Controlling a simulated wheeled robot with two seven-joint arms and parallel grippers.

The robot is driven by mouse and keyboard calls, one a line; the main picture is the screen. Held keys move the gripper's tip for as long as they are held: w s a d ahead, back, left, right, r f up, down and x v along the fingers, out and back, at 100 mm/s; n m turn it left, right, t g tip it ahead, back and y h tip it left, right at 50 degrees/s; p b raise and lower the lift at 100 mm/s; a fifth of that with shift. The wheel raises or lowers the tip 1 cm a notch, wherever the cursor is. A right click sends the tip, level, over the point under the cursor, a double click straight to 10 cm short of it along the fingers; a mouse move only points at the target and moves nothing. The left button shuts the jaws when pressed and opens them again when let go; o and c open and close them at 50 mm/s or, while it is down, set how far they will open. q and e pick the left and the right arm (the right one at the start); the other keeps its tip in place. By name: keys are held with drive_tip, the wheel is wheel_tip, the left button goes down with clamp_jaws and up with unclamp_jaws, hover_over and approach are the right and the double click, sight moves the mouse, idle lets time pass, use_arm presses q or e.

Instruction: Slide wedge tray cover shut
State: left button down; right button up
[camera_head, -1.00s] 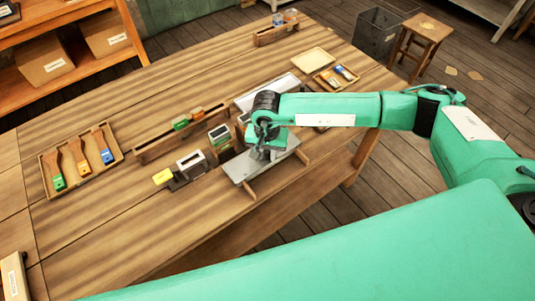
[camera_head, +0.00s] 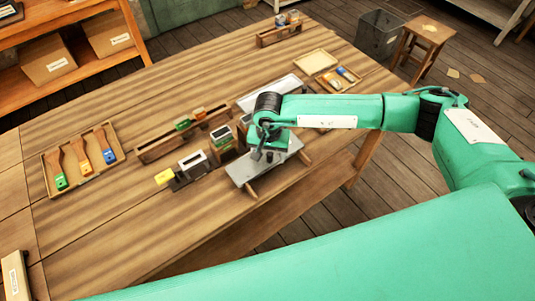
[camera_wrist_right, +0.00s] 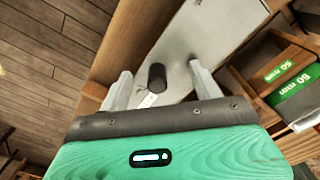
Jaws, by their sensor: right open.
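The flat grey metal cover (camera_head: 240,172) lies near the table's front edge and juts out over wooden rails. In the right wrist view the cover (camera_wrist_right: 190,38) fills the middle and carries a dark round knob (camera_wrist_right: 157,77) with a small pale tag beside it. My right gripper (camera_head: 262,156) is low over the cover. In the right wrist view its open fingers (camera_wrist_right: 162,88) stand on either side of the knob, with a gap on each side. The arm hides part of the cover in the head view. My left gripper is not in view.
Wooden blocks with green labels (camera_wrist_right: 292,88) are close to the right finger in the wrist view. A block with a yellow piece (camera_head: 164,176) and a brush tray (camera_head: 47,166) lie left of the cover.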

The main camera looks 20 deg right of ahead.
sight(269, 153)
drive_tip(key=shift+s+d+f, duration=0.1)
drive_tip(key=shift+d+f, duration=0.1)
drive_tip(key=r+p, duration=0.1)
drive_tip(key=r, duration=0.3)
drive_tip(key=r+p, duration=0.1)
drive_tip(key=r, duration=0.3)
drive_tip(key=shift+w+a+p, duration=0.1)
drive_tip(key=shift+w+p, duration=0.1)
drive_tip(key=shift+p, duration=0.15)
drive_tip(key=shift+r, duration=0.1)
drive_tip(key=shift+a, duration=0.1)
